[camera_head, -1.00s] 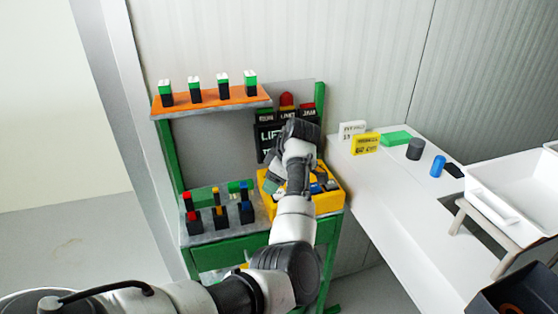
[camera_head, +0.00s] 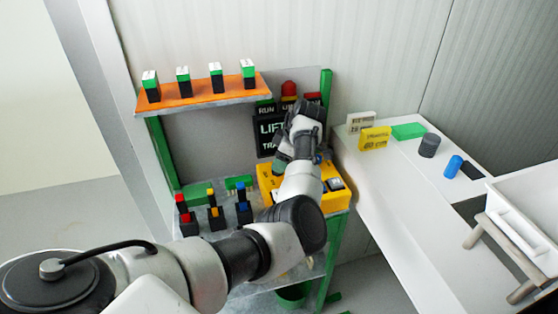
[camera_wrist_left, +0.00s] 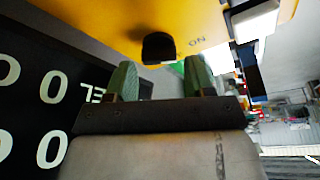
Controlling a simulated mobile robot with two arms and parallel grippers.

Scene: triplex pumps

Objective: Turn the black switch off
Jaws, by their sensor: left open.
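The black switch (camera_wrist_left: 158,47) is a small dark rounded knob on the yellow box (camera_wrist_left: 110,18), with the letters ON printed beside it. In the head view the yellow box (camera_head: 338,202) sits on the green bench, and my arm hides the switch. My left gripper (camera_wrist_left: 162,78) has two green fingertips spread apart with nothing between them. The switch lies just beyond the gap between the tips, apart from them as far as I can tell. In the head view the left gripper (camera_head: 281,160) is partly hidden by my wrist. My right gripper is not in view.
A black LIFT sign (camera_head: 268,128) stands behind the box. Red, yellow and blue switches (camera_head: 214,212) stand to its left. An orange shelf (camera_head: 205,95) holds several green-and-black blocks. A white table (camera_head: 400,195) on the right carries small items.

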